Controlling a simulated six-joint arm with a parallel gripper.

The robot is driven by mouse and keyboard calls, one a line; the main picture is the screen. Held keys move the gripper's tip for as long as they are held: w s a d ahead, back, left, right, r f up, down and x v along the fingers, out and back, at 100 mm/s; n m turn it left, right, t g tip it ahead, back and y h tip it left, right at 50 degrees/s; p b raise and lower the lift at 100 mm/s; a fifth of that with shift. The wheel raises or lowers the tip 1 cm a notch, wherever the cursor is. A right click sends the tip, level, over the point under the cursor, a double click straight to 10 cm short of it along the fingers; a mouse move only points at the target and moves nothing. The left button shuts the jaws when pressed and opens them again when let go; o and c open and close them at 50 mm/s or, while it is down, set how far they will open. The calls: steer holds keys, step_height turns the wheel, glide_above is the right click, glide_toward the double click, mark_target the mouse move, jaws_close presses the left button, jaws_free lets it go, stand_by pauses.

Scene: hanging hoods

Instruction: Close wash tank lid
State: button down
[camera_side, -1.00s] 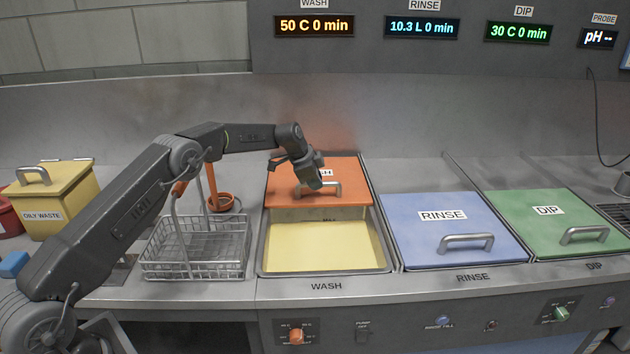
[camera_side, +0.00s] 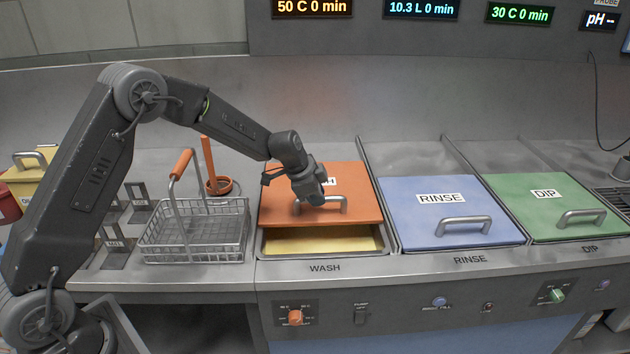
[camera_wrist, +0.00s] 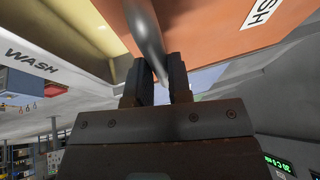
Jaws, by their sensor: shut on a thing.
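The orange wash lid (camera_side: 345,193) covers most of the wash tank (camera_side: 268,245) in the side view. A strip of the tank's yellow inside (camera_side: 325,239) shows in front of the lid's front edge. My gripper (camera_side: 314,197) is shut on the lid's grey bar handle (camera_side: 334,205) from above. In the wrist view my two dark fingers (camera_wrist: 163,85) are around the handle (camera_wrist: 146,35), with the orange lid (camera_wrist: 215,30) behind it.
The blue rinse lid (camera_side: 440,211) and the green dip lid (camera_side: 553,205) lie flat to the right. A wire basket (camera_side: 195,230) with an orange-gripped handle stands left of the wash tank. The yellow oily-waste bin (camera_side: 35,180) is at the far left, partly behind my arm.

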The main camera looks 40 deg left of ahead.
steer(key=s+d, duration=0.7)
steer(key=shift+s+d, duration=0.25)
steer(key=shift+d, duration=0.1)
steer(key=c, duration=1.1)
jaws_free()
steer(key=shift+o, duration=0.2)
steer(key=v, duration=1.3)
steer(key=shift+s+r, duration=0.2)
steer(key=shift+r, duration=0.15)
